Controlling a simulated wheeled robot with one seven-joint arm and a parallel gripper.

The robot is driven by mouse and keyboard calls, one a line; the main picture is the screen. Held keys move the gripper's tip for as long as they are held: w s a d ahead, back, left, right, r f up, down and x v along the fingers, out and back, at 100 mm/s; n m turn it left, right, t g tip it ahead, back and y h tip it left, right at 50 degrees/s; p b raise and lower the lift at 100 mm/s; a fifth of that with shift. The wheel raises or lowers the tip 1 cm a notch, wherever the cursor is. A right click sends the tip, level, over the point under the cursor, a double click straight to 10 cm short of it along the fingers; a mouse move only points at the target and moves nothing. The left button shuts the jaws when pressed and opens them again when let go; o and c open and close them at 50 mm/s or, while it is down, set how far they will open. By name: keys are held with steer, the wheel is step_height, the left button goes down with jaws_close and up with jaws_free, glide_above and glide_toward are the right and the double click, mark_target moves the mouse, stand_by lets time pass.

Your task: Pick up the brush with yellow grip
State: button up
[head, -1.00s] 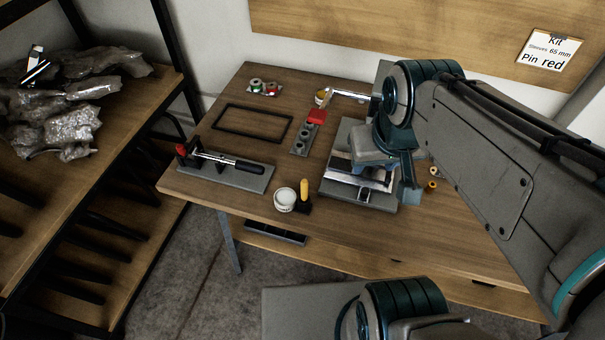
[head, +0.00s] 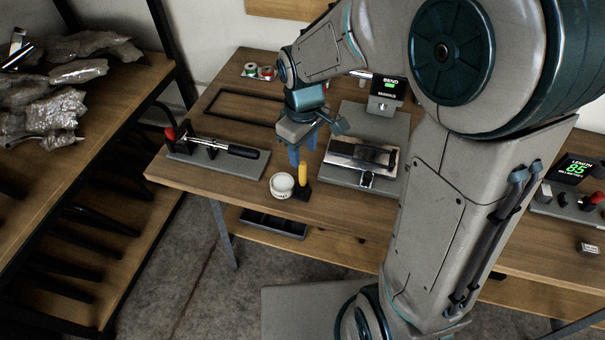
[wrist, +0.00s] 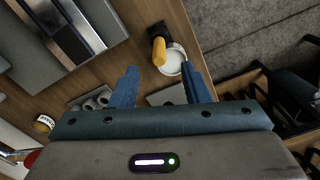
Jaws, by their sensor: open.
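The brush with yellow grip (head: 304,176) stands upright in a small dark holder (head: 302,191) near the front edge of the table, just right of a white round pot (head: 282,186). It also shows in the wrist view (wrist: 160,52), ahead of the fingers, beside the pot (wrist: 174,60). My gripper (head: 302,153) points down over the table, a little above and behind the brush in the head view. In the wrist view its blue fingers (wrist: 163,86) are apart with nothing held between them. The brush's lower part is hidden in the holder.
A grey plate with a black-handled tool (head: 225,148) lies left. A grey bending fixture (head: 362,158) stands right of the brush. A black frame outline (head: 240,96) and small spools (head: 258,71) are farther back. A dark tray (head: 273,222) sits below the table's front edge.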

mark_target(302, 177)
step_height(302, 177, down, 11)
steer(key=shift+w+r+p, duration=0.1)
steer(key=shift+r+p, duration=0.1)
steer(key=shift+p, duration=0.15)
steer(key=shift+c, duration=0.3)
jaws_close()
